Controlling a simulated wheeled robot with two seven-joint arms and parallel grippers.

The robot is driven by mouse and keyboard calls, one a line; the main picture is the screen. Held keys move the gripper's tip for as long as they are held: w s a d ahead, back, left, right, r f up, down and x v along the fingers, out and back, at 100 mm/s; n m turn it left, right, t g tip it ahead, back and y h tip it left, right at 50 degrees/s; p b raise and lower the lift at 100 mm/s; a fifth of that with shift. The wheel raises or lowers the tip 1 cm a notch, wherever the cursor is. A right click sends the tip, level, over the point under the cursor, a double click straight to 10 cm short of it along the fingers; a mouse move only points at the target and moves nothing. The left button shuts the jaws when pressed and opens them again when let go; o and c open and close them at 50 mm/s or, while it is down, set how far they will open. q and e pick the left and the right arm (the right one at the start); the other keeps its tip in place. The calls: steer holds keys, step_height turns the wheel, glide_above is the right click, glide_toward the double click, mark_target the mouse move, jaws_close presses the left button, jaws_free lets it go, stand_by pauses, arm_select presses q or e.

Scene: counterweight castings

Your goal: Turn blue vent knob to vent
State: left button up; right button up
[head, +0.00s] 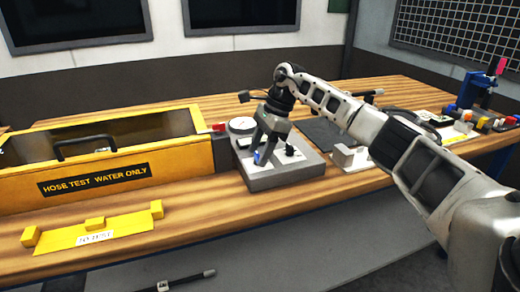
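The blue vent knob (257,158) sits on the grey test panel (280,178) on the wooden bench. Only a small blue patch of it shows; the rest is hidden by my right gripper. My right gripper (263,155) points down at the knob, with its fingers beside or around it. I cannot tell whether they touch or grip it, nor which way the knob points. A round white gauge (242,125) is at the panel's back left and a black knob (291,150) to the right of the gripper. My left gripper is not in view.
A yellow trough (170,168) marked "HOSE TEST WATER ONLY" stands close left of the panel. A yellow labelled bracket (115,225) lies in front of it. A grey block (343,156) is right of the panel. A blue vise-like tool (474,90) stands far right.

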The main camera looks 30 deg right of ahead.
steer(key=shift+d+r, duration=0.2)
steer(key=shift+r, duration=0.2)
steer(key=v, duration=1.5)
steer(key=shift+s, duration=0.1)
